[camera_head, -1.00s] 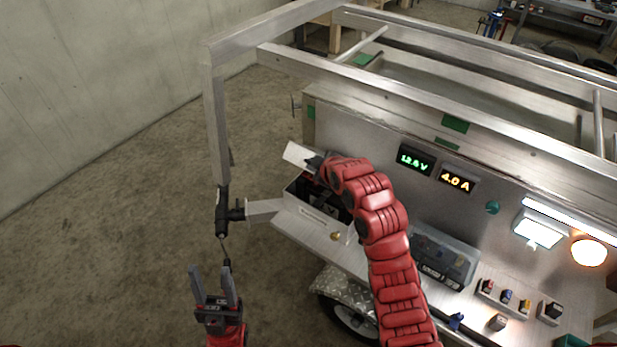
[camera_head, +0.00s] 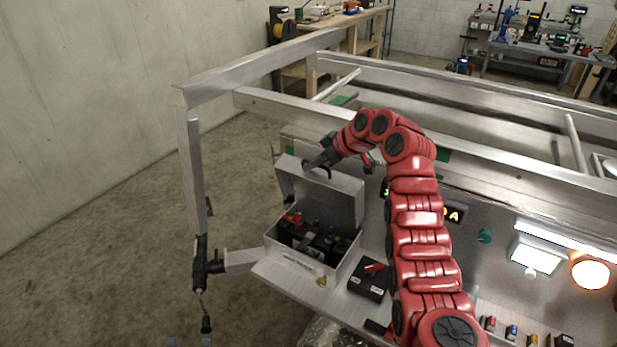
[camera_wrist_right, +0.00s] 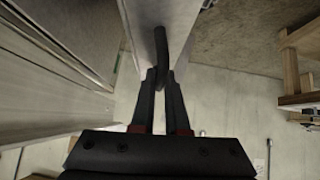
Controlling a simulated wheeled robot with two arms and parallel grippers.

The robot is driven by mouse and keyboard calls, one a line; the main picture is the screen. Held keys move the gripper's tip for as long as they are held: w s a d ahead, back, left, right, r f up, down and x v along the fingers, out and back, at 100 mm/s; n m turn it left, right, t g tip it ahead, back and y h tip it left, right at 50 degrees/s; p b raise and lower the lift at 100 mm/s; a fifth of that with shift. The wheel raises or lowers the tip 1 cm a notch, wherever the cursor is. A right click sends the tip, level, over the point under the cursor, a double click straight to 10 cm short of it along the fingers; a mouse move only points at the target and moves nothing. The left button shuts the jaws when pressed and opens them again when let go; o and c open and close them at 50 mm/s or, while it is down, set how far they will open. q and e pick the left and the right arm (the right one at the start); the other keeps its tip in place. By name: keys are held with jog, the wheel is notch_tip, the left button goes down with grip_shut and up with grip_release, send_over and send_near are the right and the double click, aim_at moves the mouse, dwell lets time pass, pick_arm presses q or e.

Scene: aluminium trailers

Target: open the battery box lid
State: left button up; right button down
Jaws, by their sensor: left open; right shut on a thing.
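The grey battery box (camera_head: 291,263) sits on the trailer's front shelf. Its lid (camera_head: 335,198) is raised, tilted up at the back of the box, with the inside facing forward. A black battery (camera_head: 312,240) with a red terminal part shows inside. My right gripper (camera_head: 314,166) is at the lid's upper edge; in the right wrist view (camera_wrist_right: 161,80) its fingers are shut on a black curved handle (camera_wrist_right: 160,48) beside a metal panel. My left gripper (camera_head: 188,343) is open and empty, with only its fingertips showing at the bottom edge.
A black device (camera_head: 369,281) with a red switch lies right of the box. The trailer's upright post (camera_head: 193,180) and hitch coupler (camera_head: 203,265) stand to the left. Frame rails (camera_head: 400,130) run behind the lid. Open floor lies left.

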jog(key=shift+w+d+r+b, duration=0.2)
jog(key=shift+w+d+b, duration=0.25)
jog(key=shift+w, duration=0.25)
jog(key=c, duration=1.2)
grip_release()
jog(key=b+v, duration=0.3)
jog(key=v, duration=1.4)
jog(key=shift+d, duration=0.15)
jog(key=shift+r, duration=0.1)
